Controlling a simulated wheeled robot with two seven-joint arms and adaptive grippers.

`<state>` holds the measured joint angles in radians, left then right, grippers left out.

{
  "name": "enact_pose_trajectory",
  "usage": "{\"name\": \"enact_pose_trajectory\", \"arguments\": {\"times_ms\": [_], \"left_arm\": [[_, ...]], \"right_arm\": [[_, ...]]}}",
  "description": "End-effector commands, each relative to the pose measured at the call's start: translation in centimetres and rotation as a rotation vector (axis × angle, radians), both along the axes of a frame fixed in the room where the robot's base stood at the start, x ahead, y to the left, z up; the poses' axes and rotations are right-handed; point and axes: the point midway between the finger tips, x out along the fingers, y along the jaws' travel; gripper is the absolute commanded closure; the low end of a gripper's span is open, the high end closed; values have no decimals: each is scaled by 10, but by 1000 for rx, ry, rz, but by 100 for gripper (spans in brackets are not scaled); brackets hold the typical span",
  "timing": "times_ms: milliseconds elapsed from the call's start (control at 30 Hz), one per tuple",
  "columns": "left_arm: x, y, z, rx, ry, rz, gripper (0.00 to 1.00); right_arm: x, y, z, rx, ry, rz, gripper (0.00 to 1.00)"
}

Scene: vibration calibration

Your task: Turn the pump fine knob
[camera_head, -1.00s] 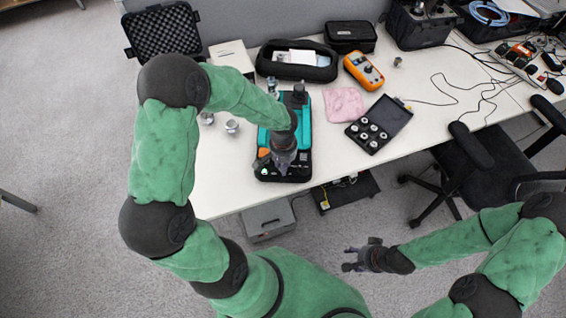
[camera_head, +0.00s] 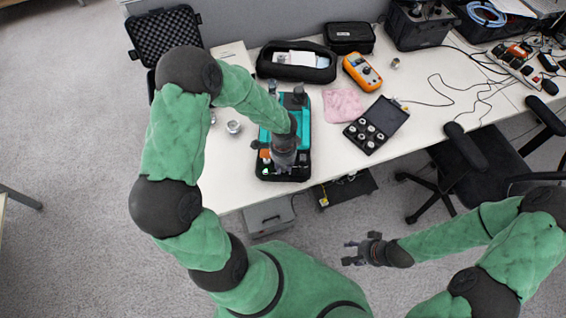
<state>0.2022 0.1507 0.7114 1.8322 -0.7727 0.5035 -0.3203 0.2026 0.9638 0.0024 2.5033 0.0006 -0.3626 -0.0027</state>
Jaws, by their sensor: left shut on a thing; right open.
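The teal and black calibrator unit (camera_head: 302,118), which seems to carry the pump, sits near the front edge of the table. My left gripper (camera_head: 284,166) reaches down over the unit's front part. It is shut on a small part there, at the pump fine knob's likely place, but the gripper hides that part. A green light shows on the unit's front panel just left of the gripper. My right gripper (camera_head: 350,254) is open and empty, in front of the table and over the floor, well away from the unit.
A pink cloth (camera_head: 343,104), an orange multimeter (camera_head: 362,71) and an open black case of round fittings (camera_head: 381,120) stand right of the unit. A black pouch (camera_head: 297,62) lies behind it. A metal fitting (camera_head: 233,127) stands left. A black chair (camera_head: 484,165) is at the right.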

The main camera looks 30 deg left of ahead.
Motion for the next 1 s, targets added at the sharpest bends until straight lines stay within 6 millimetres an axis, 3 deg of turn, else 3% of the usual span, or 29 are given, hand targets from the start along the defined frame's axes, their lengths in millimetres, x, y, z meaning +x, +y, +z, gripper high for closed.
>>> {"name": "enact_pose_trajectory", "arguments": {"times_ms": [400,900,933,1000], "left_arm": [[5,-1,3,-1,-13,-164,100],[5,-1,2,-1,-13,-180,100],[5,-1,2,-1,-13,-180,66],[4,-1,2,-1,-13,-180,47]], "right_arm": [[0,0,10,0,0,0,51],[0,0,10,0,0,0,51],[0,0,10,0,0,0,51],[0,0,10,0,0,0,51]]}}
